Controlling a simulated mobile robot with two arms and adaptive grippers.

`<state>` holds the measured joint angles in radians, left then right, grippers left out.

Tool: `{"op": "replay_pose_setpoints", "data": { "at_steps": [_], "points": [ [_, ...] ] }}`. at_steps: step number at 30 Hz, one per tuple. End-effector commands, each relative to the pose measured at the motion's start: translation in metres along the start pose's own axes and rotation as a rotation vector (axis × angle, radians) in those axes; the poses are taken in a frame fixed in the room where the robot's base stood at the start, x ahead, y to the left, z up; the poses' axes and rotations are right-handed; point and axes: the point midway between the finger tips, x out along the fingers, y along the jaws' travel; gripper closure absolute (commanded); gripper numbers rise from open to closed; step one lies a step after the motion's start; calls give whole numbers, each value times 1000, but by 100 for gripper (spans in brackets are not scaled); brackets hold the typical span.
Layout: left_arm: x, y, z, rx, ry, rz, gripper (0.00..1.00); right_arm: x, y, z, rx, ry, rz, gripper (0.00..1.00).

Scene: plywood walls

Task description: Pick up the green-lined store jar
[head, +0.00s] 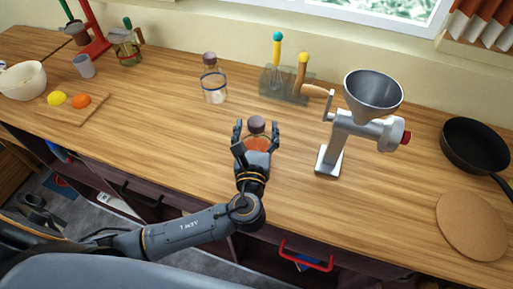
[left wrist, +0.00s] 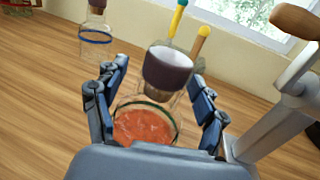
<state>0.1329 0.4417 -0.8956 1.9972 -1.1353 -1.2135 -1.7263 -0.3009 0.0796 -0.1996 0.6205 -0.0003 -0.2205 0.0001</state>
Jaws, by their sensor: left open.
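The green-lined store jar (head: 257,143) is clear glass with a dark lid and orange-red contents, and stands on the wooden counter. In the left wrist view the jar (left wrist: 146,125) shows a green ring around its body. My left gripper (head: 257,130) is open, with its fingers on either side of the jar. In the left wrist view the fingers (left wrist: 158,90) have visible gaps to the jar. The gripper's palm hides the jar's lower part. My right gripper is not in view.
A blue-lined jar (head: 214,86) stands behind to the left. A metal grinder (head: 338,140) stands close on the right, and a utensil block (head: 285,86) is behind. A pan (head: 474,143) and a round cork mat (head: 470,226) lie farther right. The counter left of the gripper is clear.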

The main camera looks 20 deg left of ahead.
Motion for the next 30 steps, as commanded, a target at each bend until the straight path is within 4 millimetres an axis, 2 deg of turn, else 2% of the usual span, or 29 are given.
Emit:
{"op": "replay_pose_setpoints", "data": {
  "at_steps": [3, 13, 24, 30],
  "points": [
    [0, 0, 0, 0, 0, 0, 31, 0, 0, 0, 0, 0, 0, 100],
    [-1, 0, 0, 0, 1, 0, 98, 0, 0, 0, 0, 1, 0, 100],
    [0, 0, 2, -1, -3, 1, 100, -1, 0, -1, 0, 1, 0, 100],
    [0, 0, 9, -1, -3, 1, 100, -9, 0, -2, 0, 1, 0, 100]
  ]
}}
